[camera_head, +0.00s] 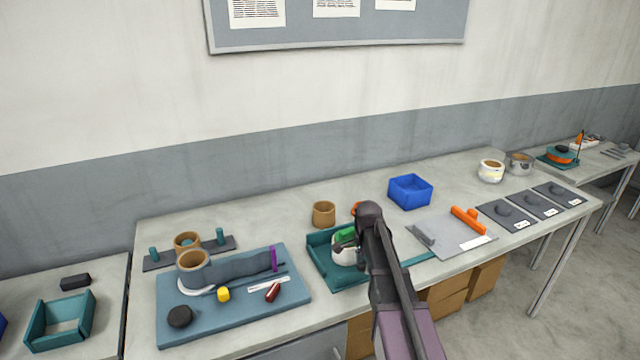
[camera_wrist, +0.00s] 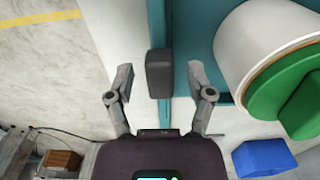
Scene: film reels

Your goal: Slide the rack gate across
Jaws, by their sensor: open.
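The teal rack (camera_head: 322,262) stands on the bench, with a white container with a green top (camera_head: 345,250) in it. A thin teal strip (camera_head: 418,259) extends from it to the right. In the wrist view, a dark grey block (camera_wrist: 159,73), apparently the gate's handle, sits on a narrow teal bar beside the rack wall (camera_wrist: 205,60). My gripper (camera_wrist: 160,79) is open, with one finger on each side of the block and visible gaps. In the head view my arm hides the block and the fingertips.
A blue box (camera_head: 410,191) and a cardboard-coloured cup (camera_head: 324,214) stand behind. A grey board (camera_head: 452,240) with an orange bar (camera_head: 468,220) lies right of my arm. A blue mat (camera_head: 232,325) with several items fills the left. Bare bench lies around the blue box.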

